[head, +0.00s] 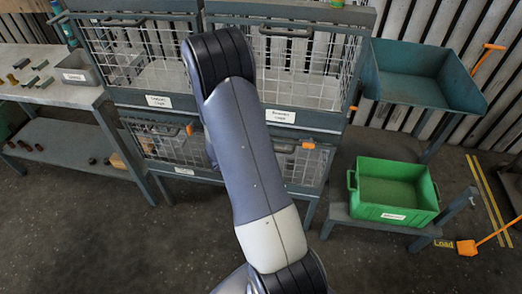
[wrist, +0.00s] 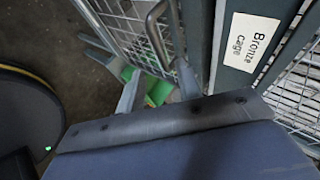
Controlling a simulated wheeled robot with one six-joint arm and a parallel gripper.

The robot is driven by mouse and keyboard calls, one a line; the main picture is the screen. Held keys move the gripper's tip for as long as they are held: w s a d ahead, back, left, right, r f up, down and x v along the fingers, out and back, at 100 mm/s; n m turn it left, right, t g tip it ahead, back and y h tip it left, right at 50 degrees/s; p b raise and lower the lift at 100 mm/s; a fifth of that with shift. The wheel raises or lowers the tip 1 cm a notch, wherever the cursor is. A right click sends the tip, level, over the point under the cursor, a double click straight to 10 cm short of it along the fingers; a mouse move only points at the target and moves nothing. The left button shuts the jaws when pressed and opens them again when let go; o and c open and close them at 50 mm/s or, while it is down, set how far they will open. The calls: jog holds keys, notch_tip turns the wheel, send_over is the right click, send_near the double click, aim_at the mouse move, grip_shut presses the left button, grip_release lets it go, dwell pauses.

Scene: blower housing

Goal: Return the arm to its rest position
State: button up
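My arm (head: 252,160) rises through the middle of the head view, bent at a dark upper joint, in front of the cages. My gripper is not visible in the head view. In the wrist view my gripper (wrist: 158,88) shows two grey fingers standing apart, with nothing held between them. Beyond the fingers a patch of green (wrist: 157,92) shows, partly hidden. A cage post with a "Bronze cage" label (wrist: 251,42) is close to the right finger.
Wire cages (head: 135,55) stand behind the arm. A workbench (head: 45,92) with small parts is at left. A green crate (head: 397,213) sits on a low stand at right, below a teal bin (head: 415,90). Front floor is open.

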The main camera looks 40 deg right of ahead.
jog(key=x, duration=1)
jog(key=shift+r, duration=0.1)
